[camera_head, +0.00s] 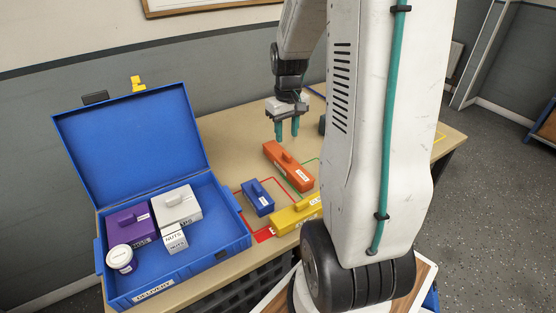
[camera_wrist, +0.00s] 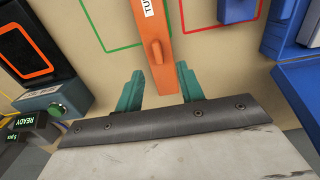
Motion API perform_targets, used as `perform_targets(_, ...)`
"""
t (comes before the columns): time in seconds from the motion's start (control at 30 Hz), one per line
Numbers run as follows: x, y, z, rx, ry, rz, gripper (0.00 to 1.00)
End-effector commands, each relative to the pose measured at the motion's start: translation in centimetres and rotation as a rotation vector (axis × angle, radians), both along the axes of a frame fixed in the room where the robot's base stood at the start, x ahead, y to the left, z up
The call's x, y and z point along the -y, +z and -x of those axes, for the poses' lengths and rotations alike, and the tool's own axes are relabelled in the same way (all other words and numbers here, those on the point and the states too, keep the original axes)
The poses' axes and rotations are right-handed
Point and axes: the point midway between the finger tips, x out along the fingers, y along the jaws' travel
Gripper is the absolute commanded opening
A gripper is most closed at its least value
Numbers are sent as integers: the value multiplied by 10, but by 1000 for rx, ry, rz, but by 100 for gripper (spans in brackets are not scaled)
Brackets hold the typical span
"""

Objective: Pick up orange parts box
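The orange parts box (camera_head: 288,165) is a long box with a knob handle on its lid and a white label. It lies on the tan table, and in the wrist view the orange box (camera_wrist: 152,30) runs up from between the fingers, partly cut off by the top edge. My gripper (camera_head: 287,134) has teal fingers pointing down, above and just behind the far end of the box. In the wrist view my gripper (camera_wrist: 160,85) is open, with the near end of the box between its fingertips in the picture. Nothing is held.
A blue box (camera_head: 258,198) and a yellow box (camera_head: 296,215) lie nearby on the table (camera_head: 222,133). An open blue delivery case (camera_head: 226,232) at left holds a purple box, a grey box, a nuts carton and a white jar. My arm hides the table's right part.

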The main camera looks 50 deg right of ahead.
Motion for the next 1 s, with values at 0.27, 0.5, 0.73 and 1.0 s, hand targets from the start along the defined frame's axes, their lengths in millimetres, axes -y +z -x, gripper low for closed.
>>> perform_targets(0.27, 2, -32, 0, -3, 0, -3, 38)
perform_targets(0.5, 4, -67, -1, -3, 0, -3, 38)
perform_targets(0.73, 4, -78, -1, -1, 0, 0, 38)
perform_targets(1.0, 4, -77, -1, -1, 0, 0, 2)
